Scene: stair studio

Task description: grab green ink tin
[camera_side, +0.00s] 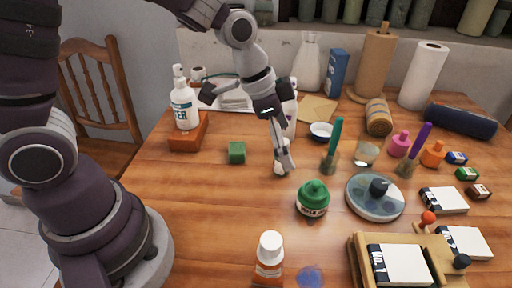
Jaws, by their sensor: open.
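The green ink tin (313,199) stands upright on the wooden table near the middle of the view, with a green knobbed lid and a pale label. My gripper (283,168) points down close to the tabletop, behind and a little left of the tin. It is open, apart from the tin, and nothing shows between its fingers. The gap between the fingers is hard to make out at this size. No part of the tin is hidden by my arm.
A round palette dish (358,207) sits right of the tin. A white-capped bottle (270,256) and a wooden press (365,275) stand in front. A green block (237,152) lies left.

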